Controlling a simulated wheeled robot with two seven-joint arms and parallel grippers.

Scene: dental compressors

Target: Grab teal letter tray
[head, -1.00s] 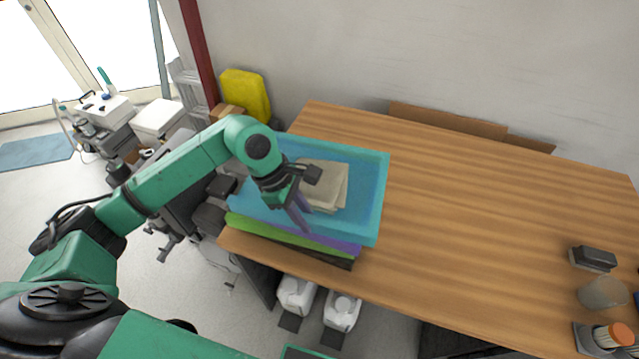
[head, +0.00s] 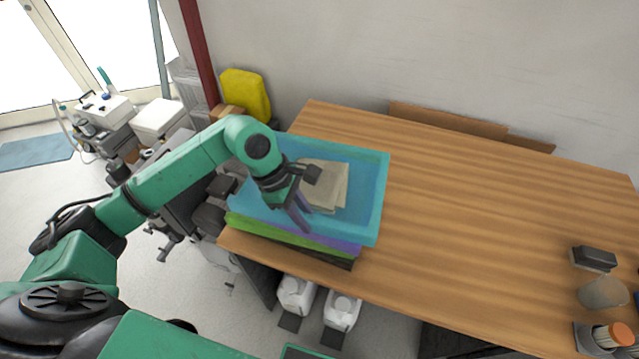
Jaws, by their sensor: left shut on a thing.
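The teal letter tray (head: 368,205) lies on top of a stack of trays at the left end of the wooden table. Beige papers or envelopes (head: 326,180) lie inside it. Under it show a purple tray (head: 340,245), a green tray (head: 262,230) and a dark tray at the bottom. My left gripper (head: 298,214) points down at the near side of the teal tray and is shut on it. The fingertips and the exact grip on the wall are hard to make out. My right gripper is out of view.
The wooden table (head: 470,220) is bare to the right of the stack. A black-topped block (head: 594,258), a clear cup (head: 602,292) and an orange-capped container (head: 612,336) stand at its right end. White jugs (head: 341,310) stand on the floor below the front edge.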

